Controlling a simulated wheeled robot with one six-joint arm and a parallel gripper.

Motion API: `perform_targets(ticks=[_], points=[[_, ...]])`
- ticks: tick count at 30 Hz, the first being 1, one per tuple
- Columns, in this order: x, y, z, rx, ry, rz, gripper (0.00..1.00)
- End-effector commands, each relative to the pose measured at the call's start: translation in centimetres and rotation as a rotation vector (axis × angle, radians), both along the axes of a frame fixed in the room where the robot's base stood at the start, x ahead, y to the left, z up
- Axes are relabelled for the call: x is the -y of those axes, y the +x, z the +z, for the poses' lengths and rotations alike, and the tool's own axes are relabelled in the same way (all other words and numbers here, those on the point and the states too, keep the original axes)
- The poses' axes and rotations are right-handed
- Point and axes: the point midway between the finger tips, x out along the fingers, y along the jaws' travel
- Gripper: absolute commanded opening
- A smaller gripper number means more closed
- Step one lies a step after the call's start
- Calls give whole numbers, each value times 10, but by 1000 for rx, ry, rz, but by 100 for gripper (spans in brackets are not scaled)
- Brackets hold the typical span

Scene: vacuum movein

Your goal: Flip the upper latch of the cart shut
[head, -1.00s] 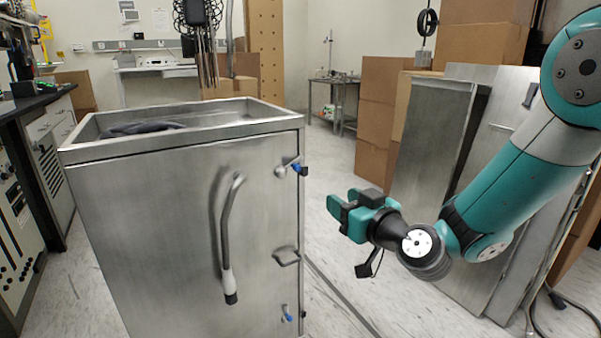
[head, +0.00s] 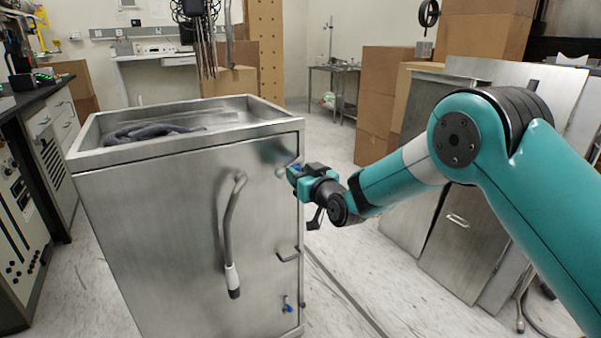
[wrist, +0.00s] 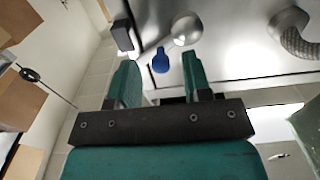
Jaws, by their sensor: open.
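The cart (head: 170,215) is a metal cabinet with an open tray top. Its upper latch, with a blue tip, is at the upper right of the front face, mostly hidden behind my gripper (head: 291,173) in the head view. In the wrist view the upper latch (wrist: 185,30) shows as a round silver knob with a blue end (wrist: 160,61). My gripper (wrist: 158,85) is open, and the blue end lies between its two teal fingers. I cannot tell whether either finger touches it. The lower latch (head: 287,303) is near the cart's bottom right.
A curved hose handle (head: 232,230) is on the cart front, and a small pull handle (head: 288,255) sits below my gripper. A dark coiled hose (head: 150,132) lies in the tray. Metal panels (head: 460,215) and cardboard boxes (head: 380,100) stand to the right.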

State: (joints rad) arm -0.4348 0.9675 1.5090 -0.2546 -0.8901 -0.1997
Motion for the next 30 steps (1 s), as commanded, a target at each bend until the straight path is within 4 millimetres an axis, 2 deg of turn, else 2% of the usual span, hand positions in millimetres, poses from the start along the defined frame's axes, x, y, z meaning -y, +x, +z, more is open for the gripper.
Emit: perform_targets(ticks=[11,17,30], points=[[-3,5,0,-1,0,0,45],[-3,5,0,0,0,0,1],[-2,5,-2,-35,51,0,0]])
